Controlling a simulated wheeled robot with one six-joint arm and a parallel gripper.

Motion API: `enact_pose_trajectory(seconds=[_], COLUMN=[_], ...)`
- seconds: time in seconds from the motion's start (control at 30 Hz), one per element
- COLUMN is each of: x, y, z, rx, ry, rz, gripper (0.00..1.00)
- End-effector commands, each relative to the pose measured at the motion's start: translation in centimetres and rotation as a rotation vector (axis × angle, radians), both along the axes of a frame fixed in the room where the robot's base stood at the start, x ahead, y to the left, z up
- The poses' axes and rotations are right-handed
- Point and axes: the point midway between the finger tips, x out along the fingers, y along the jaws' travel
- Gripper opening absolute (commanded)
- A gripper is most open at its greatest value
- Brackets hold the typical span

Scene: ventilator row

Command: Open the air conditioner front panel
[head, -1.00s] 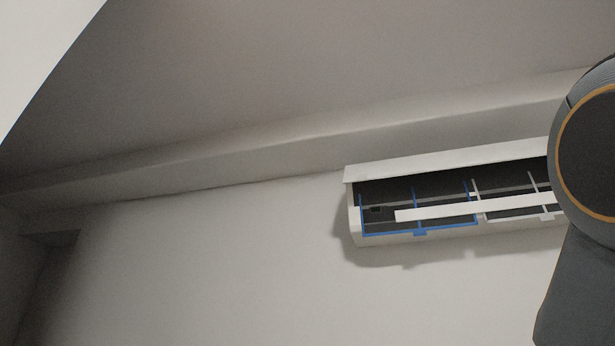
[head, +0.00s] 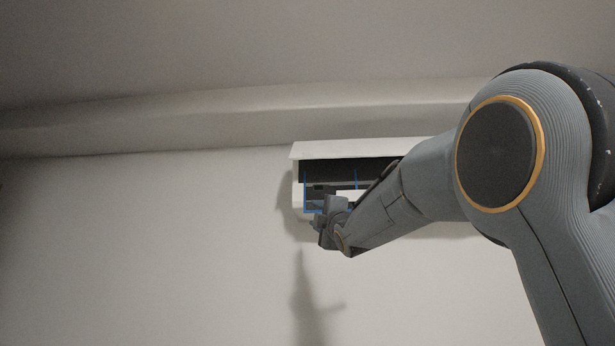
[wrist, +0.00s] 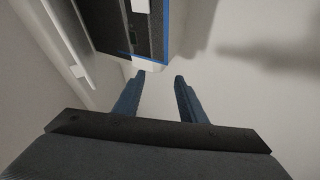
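The white air conditioner (head: 298,198) is mounted high on the wall. Its front panel (head: 345,149) is raised along the top, with the dark inside and blue-edged filter frames (head: 305,190) exposed below it. My gripper (head: 322,222) is near the lower left part of the unit, and my arm covers the unit's right side. In the wrist view the unit's dark inside and blue edge (wrist: 150,61) lie just beyond the fingertips. My gripper (wrist: 159,76) has its two fingers apart with nothing between them. I cannot tell whether a finger touches the unit.
A ledge (head: 200,105) runs along the wall below the ceiling, above the unit. The wall (head: 150,240) left of and below the unit is bare. My arm's shadow falls on the wall below the unit.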

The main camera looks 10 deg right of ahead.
Motion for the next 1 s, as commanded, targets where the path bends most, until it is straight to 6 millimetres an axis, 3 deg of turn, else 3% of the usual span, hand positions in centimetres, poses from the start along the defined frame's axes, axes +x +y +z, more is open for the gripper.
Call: enact_pose_trajectory(seconds=[0.03, 0.1, 0.23, 0.4, 1.0], x=[-1.3, -3.0, -5.4, -5.9, -1.1], y=[0.3, 0.8, 1.4, 1.8, 2.9], z=[3.8, 7.9, 12.3, 14.3, 18.7], rx=[-0.065, -0.147, -0.240, -0.273, -0.270], ry=[-0.084, -0.183, -0.297, -0.338, -0.334], rz=[-0.014, -0.035, -0.066, -0.078, -0.076], gripper=[0.38, 0.38, 0.38, 0.38, 0.38])
